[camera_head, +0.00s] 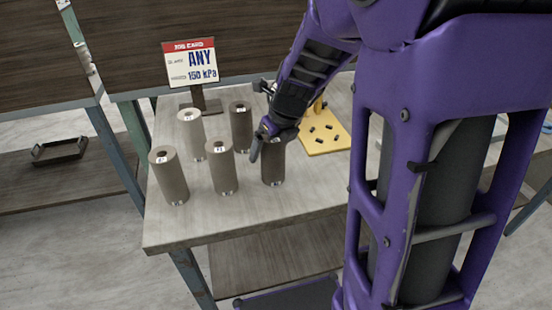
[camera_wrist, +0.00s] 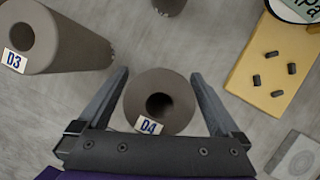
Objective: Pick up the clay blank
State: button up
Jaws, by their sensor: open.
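Several grey-brown clay blanks, hollow upright cylinders with small labels, stand on the table. The blank labelled D4 (camera_wrist: 178,88) is between the two fingers of my gripper (camera_wrist: 159,76) in the wrist view, with a gap visible on each side. In the head view this blank (camera_head: 273,172) is the rightmost, its top partly hidden by my gripper (camera_head: 270,146). My gripper is open and points down around it. The blank labelled D3 (camera_wrist: 70,45) is to the left in the wrist view. Other blanks (camera_head: 169,178) (camera_head: 221,170) (camera_head: 191,133) (camera_head: 241,128) stand to the left and behind.
A job card (camera_head: 190,64) reading "ANY" and "150 kPa" stands at the back of the table (camera_head: 205,222). A yellow board (camera_head: 335,142) with several small dark pellets lies right of the gripper. A dark tray (camera_head: 60,151) sits on a shelf at left. The table's front is clear.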

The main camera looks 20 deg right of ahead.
jog(key=shift+a+f, duration=0.1)
jog(key=shift+c, duration=0.3)
grip_shut()
